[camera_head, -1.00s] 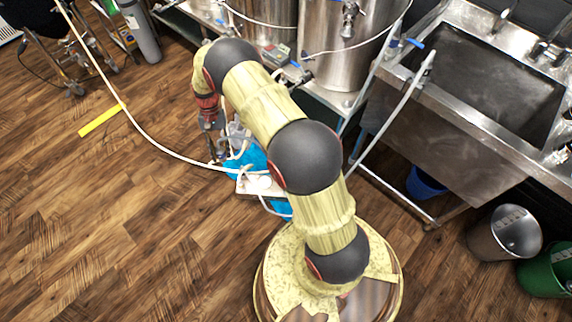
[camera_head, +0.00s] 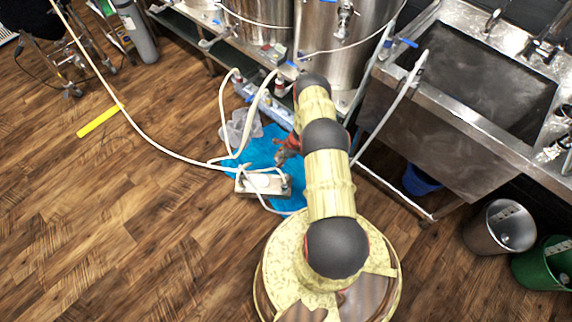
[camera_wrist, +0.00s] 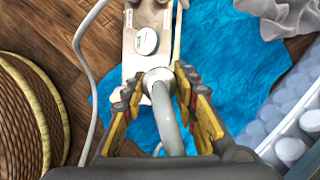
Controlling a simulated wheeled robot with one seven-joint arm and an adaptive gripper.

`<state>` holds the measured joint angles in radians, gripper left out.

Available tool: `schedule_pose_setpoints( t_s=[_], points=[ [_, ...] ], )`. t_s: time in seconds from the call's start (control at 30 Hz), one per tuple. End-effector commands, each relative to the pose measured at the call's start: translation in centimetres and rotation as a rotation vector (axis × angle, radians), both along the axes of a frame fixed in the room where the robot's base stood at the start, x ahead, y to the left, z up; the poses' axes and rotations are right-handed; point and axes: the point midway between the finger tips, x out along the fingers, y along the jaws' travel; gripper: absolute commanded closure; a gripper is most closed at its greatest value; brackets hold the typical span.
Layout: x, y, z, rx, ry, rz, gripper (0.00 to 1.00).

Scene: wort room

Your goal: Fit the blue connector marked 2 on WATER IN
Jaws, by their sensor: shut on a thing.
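My gripper (camera_wrist: 155,95) has its yellow fingers closed around a pale collar (camera_wrist: 158,77) on the end of a thick grey hose (camera_wrist: 168,125). In the head view my gripper (camera_head: 283,155) is small, over the blue sheet. Beyond the collar, in the wrist view, is a pale pump-like unit (camera_wrist: 146,60) with a round white face. I cannot tell whether the collar touches the unit. No blue colour, number 2 or WATER IN marking is readable on these parts.
A blue sheet (camera_head: 262,150) lies under the unit, with a crumpled clear bag (camera_head: 238,131) behind it. White hoses (camera_head: 150,143) cross the floor. Steel vessels (camera_head: 345,45) stand behind; a sink (camera_head: 480,80) is right. The wooden floor at left is mostly clear.

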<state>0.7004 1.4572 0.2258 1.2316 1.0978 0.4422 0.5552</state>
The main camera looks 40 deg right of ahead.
Motion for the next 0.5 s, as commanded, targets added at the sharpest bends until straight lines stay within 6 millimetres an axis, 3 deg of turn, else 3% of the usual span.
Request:
schedule_pose_setpoints(
  t_s=[0.2,0.5],
  points=[
    [-2.7,-1.8,-2.8,-0.001,-0.002,-0.142,1.00],
    [-3.1,-1.9,-4.8,-0.001,-0.002,-0.159,1.00]
  ],
)
